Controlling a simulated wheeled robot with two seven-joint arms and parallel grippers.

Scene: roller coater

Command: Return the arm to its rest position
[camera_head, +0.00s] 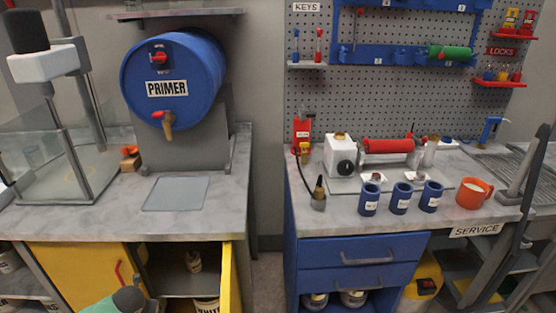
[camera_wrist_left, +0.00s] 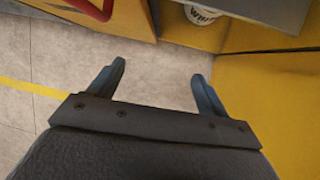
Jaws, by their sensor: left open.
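My left gripper (camera_wrist_left: 157,84) is open in the left wrist view, with its two blue-grey fingers spread and nothing between them. It points down over the pale tiled floor (camera_wrist_left: 60,55), in front of the yellow cabinet (camera_wrist_left: 285,105). In the head view, a green and grey rounded part at the bottom left looks like part of my left arm, but the fingers do not show there. My right gripper is in neither view.
The yellow cabinet door (camera_head: 228,282) stands open, with cans inside. Blue cups (camera_head: 400,198) and an orange mug (camera_head: 473,192) stand on the right bench. A gap of floor separates the benches.

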